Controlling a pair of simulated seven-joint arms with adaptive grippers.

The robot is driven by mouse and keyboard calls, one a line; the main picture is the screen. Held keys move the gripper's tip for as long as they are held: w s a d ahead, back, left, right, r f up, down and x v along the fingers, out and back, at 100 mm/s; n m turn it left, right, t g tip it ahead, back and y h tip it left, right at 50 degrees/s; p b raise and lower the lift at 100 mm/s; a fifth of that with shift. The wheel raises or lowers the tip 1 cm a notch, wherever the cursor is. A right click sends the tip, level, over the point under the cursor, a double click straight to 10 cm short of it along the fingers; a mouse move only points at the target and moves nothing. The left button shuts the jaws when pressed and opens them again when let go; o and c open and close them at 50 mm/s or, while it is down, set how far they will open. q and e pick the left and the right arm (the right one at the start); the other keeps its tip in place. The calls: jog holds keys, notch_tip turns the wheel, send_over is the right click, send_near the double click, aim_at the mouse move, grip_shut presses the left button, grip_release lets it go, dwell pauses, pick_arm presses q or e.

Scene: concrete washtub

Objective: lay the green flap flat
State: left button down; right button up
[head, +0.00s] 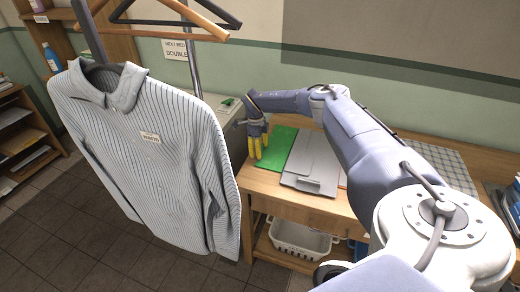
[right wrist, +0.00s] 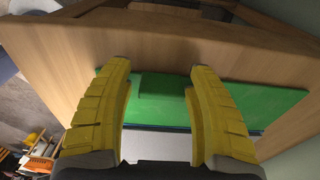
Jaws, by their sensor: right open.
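A green cloth-like sheet (head: 279,146) lies on the wooden table, left of a grey board. The right wrist view also shows the green sheet (right wrist: 268,106), with a small rectangular green flap (right wrist: 156,86) between my fingers in the picture. I cannot tell whether the flap lies flat or stands up. My right gripper (head: 256,156) has yellow fingers and is at the left edge of the green sheet in the head view. In the right wrist view, the right gripper (right wrist: 159,68) is open and empty, its fingers on either side of the flap. My left gripper is not in view.
The grey board (head: 316,160) lies right of the green sheet. A checked cloth (head: 440,160) is further right, behind my arm. A striped shirt (head: 150,160) hangs at the left. A white basket (head: 300,238) sits under the table.

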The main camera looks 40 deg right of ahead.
jog(key=shift+o, duration=0.9)
jog(key=shift+d, duration=0.15)
notch_tip(320, 180, up, 12)
jog(key=shift+w+a, duration=0.3)
jog(key=shift+w, duration=0.1)
